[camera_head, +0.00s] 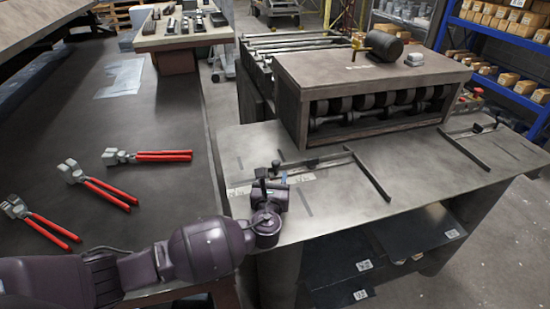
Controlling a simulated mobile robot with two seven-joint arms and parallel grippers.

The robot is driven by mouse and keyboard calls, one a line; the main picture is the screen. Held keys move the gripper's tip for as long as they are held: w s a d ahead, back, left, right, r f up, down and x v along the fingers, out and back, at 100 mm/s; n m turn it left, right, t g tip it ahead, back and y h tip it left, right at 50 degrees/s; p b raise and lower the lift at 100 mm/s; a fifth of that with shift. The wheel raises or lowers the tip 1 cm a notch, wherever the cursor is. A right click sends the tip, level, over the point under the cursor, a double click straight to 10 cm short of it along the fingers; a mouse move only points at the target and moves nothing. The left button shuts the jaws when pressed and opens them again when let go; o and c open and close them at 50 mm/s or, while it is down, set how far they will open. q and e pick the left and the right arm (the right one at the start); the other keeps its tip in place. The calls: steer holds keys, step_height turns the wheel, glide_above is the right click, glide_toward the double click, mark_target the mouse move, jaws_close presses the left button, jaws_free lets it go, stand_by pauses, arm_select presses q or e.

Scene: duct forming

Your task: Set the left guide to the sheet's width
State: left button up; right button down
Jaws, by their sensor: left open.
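The left guide (371,178) is a dark bar on the grey metal table of the forming machine (330,215), joined to a thin cross rail (318,160) that runs left. My left gripper (269,178) is open near the left end of that rail, above the table's left part; whether it touches the rail I cannot tell. The right guide (466,152) is a similar bar farther right. A thin pale sheet (122,78) lies flat on the dark bench at left; I cannot tell if it is the task's sheet. My right gripper is out of view.
A roller housing (375,78) with dark rollers stands behind the guides, with a motor (385,45) on top. Several red-handled pliers (97,190) lie on the dark bench (150,130). Between the two guides the table is bare. Blue shelves (500,50) stand at back right.

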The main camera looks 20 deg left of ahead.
mark_target(276, 164)
arm_select(q)
steer(key=x, duration=0.9)
steer(key=shift+w+b, duration=0.1)
steer(key=shift+b, duration=0.3)
steer(key=shift+c, duration=0.3)
jaws_close()
